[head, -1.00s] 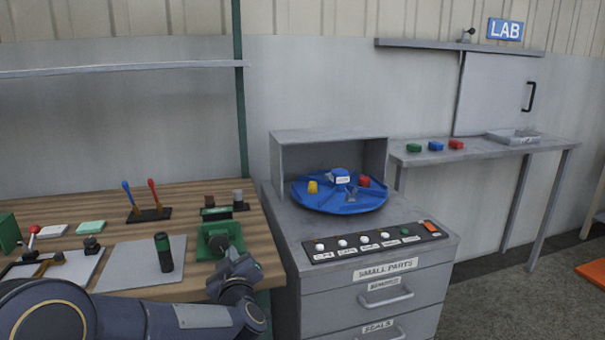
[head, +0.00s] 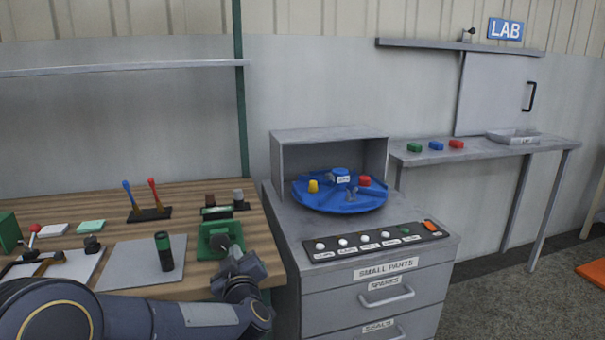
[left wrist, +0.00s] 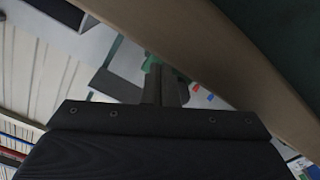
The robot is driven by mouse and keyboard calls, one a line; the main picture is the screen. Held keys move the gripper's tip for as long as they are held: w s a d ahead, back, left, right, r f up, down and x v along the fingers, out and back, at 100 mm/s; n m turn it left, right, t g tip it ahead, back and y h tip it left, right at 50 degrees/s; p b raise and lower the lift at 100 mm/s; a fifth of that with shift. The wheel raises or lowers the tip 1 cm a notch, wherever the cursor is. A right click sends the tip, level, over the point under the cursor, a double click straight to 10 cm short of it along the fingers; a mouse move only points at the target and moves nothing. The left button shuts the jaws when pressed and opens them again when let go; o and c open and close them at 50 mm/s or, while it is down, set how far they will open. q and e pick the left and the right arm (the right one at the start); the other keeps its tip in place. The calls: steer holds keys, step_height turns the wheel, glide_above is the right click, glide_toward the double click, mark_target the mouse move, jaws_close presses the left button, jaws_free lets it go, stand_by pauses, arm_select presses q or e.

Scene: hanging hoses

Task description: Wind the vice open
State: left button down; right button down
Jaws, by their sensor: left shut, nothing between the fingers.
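The green vice (head: 207,238) stands at the right front of the wooden workbench. A dark round part, which may be its screw or handle, shows on its front side, partly hidden by my gripper. My left gripper (head: 233,254) is shut and empty, just in front of the vice at the bench's front right edge. I cannot tell whether it touches the vice. In the left wrist view, the closed fingers (left wrist: 163,84) show with a bit of green, likely the vice, behind them. My right gripper is not in view.
A black and green cylinder (head: 164,251) stands on a grey mat (head: 125,267) left of the vice. Small blocks (head: 216,212) sit behind it. A grey drawer cabinet (head: 345,300) with a blue turntable (head: 325,200) stands close to the right. The bench edge (head: 281,262) is near.

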arm_select(q)
steer(key=v, duration=0.6)
steer(key=shift+b, duration=0.3)
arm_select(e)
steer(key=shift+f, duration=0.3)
arm_select(q)
steer(key=shift+f, duration=0.1)
